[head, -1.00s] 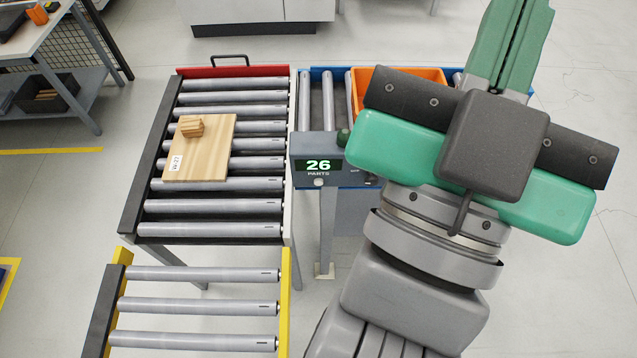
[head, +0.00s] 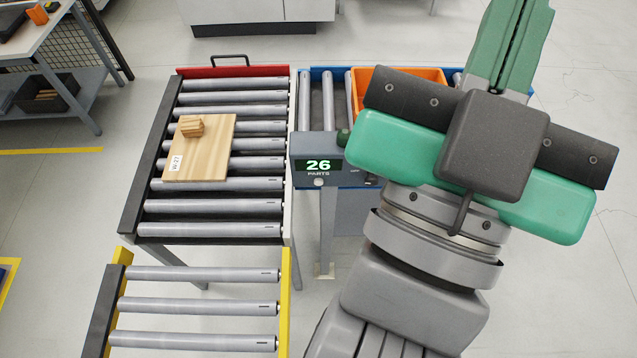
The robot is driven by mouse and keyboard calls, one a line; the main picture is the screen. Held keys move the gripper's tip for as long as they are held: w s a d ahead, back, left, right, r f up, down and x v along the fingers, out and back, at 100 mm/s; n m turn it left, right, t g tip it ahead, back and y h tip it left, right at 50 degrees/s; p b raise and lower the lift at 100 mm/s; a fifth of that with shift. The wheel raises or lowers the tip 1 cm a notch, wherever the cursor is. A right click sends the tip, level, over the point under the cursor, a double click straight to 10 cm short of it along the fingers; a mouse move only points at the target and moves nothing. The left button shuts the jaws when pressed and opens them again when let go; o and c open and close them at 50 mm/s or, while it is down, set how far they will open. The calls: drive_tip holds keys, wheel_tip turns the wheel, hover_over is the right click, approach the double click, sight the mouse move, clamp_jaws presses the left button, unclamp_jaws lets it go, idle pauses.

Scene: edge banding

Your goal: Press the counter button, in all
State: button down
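The counter (head: 302,178) is a grey box on a post, right of the red-ended roller table. Its display (head: 318,165) reads 26 above the word PARTS. A small round white button (head: 319,182) sits below the display. A dark green knob (head: 343,138) shows at the counter's upper right, partly beside my gripper's housing. My gripper (head: 515,35) is to the right of the counter, with its green fingers pointing to the top of the picture.
A wooden board (head: 215,165) with a small wooden block (head: 191,126) and a label lies on the roller table (head: 128,205). An orange bin (head: 430,76) stands behind my gripper on the blue-edged rollers. A yellow-edged roller section (head: 287,300) is in front.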

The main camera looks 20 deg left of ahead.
sight(319, 182)
idle(0.4)
drive_tip(key=w+a+f+g+h+b, duration=0.1)
drive_tip(key=w+a+f+g+b, duration=0.3)
drive_tip(key=f, duration=0.6)
drive_tip(key=w+a+f+m+g+p, duration=0.1)
drive_tip(key=w+f, duration=0.5)
drive_tip(key=f, duration=0.4)
drive_tip(key=w+a+f+g+h+b, duration=0.1)
drive_tip(key=w+a+f+g+b, duration=0.3)
drive_tip(key=f, duration=0.7)
drive_tip(key=s+a+f+n+b, duration=0.1)
drive_tip(key=a+f, duration=0.1)
drive_tip(key=f, duration=0.9)
drive_tip(key=s+a+f+n+g+h, duration=0.1)
drive_tip(key=a+f, duration=0.2)
drive_tip(key=f, duration=0.9)
drive_tip(key=s+a+f+n+g+h+b, duration=0.1)
drive_tip(key=a+f, duration=0.2)
drive_tip(key=f, duration=0.9)
drive_tip(key=shift+s+f+b, duration=0.15)
drive_tip(key=shift+s+b, duration=0.2)
drive_tip(key=w+a+b, duration=0.3)
drive_tip(key=w+b, duration=0.2)
drive_tip(key=w, duration=0.3)
drive_tip(key=shift+a, duration=0.4)
